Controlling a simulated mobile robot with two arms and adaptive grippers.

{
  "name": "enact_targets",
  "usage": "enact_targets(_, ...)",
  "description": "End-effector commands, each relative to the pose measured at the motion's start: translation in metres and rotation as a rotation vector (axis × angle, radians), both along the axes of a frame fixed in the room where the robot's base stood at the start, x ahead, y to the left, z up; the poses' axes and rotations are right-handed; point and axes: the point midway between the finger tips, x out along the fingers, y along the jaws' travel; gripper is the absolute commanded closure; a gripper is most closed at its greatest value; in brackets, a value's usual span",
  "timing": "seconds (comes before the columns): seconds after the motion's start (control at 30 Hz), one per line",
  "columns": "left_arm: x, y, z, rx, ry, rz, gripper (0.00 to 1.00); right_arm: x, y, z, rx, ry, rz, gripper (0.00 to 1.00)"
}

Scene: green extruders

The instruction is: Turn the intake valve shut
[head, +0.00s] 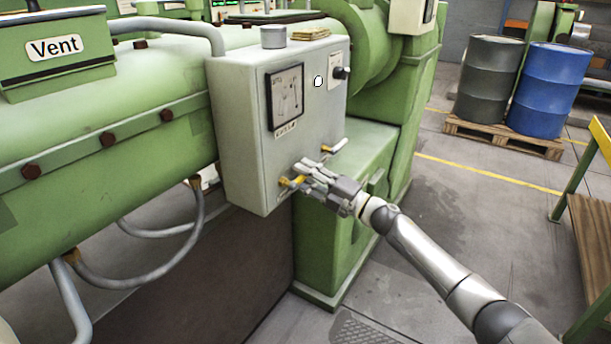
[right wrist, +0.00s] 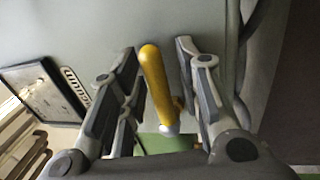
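A grey control box (head: 235,150) on the green machine carries two small yellow-handled valves. The nearer valve (head: 287,182) is low on the front face; the other valve (head: 328,150) sits further right by the box's edge. I cannot read which one is the intake. My right gripper (head: 304,176) is at the nearer valve. In the right wrist view, the yellow handle (right wrist: 155,85) stands between the two open fingers of this gripper (right wrist: 160,90). The handle is close to the left finger; I cannot tell whether they touch. My left gripper is out of view.
A gauge panel (head: 286,96) and a black knob (head: 341,73) are on the box. Metal drums (head: 550,90) stand on a pallet (head: 500,138) at the far right. The floor between is clear.

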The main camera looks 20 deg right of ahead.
Motion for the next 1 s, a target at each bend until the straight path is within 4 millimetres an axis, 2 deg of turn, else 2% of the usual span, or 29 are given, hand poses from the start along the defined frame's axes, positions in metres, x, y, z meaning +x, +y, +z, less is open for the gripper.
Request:
enact_targets(0.3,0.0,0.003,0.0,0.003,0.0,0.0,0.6,-0.001,0.0,0.001,-0.002,-0.003,0.001,0.64)
enact_targets(0.43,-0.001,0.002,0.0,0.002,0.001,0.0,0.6,-0.007,-0.006,-0.001,-0.003,-0.003,0.001,0.64)
enact_targets(0.8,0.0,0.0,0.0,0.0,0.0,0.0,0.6,-0.06,-0.046,-0.016,-0.004,0.001,0.001,0.64)
enact_targets(1.0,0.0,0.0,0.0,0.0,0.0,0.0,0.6,-0.082,-0.063,-0.021,-0.002,0.0,0.001,0.64)
